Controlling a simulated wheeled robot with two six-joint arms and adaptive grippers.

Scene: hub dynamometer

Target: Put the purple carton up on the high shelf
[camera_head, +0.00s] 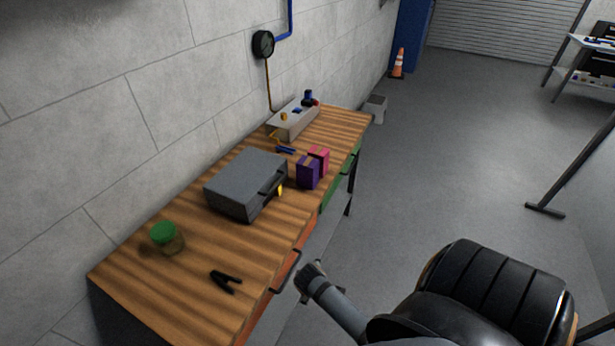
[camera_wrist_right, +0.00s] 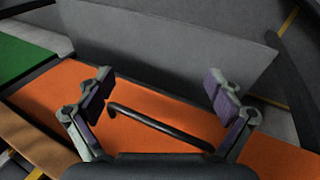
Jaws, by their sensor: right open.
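The purple carton (camera_head: 307,174) stands upright on the wooden workbench (camera_head: 265,255), near its front edge, beside a pink carton (camera_head: 320,159). My right gripper (camera_head: 309,274) is low in front of the bench, beside the orange drawer front, well short of the purple carton. In the right wrist view my right gripper (camera_wrist_right: 160,90) is open and empty. The orange drawer front (camera_wrist_right: 60,90) and its dark handle (camera_wrist_right: 155,127) show beyond and between its fingers. The purple carton is not in the wrist view. My left gripper is not in view. I cannot make out a high shelf.
A grey case (camera_head: 246,184) lies left of the cartons. A green-lidded jar (camera_head: 164,237) and a black clamp-like tool (camera_head: 226,281) lie nearer. A grey device (camera_head: 294,119) stands at the far end. The floor (camera_head: 440,170) right of the bench is largely clear.

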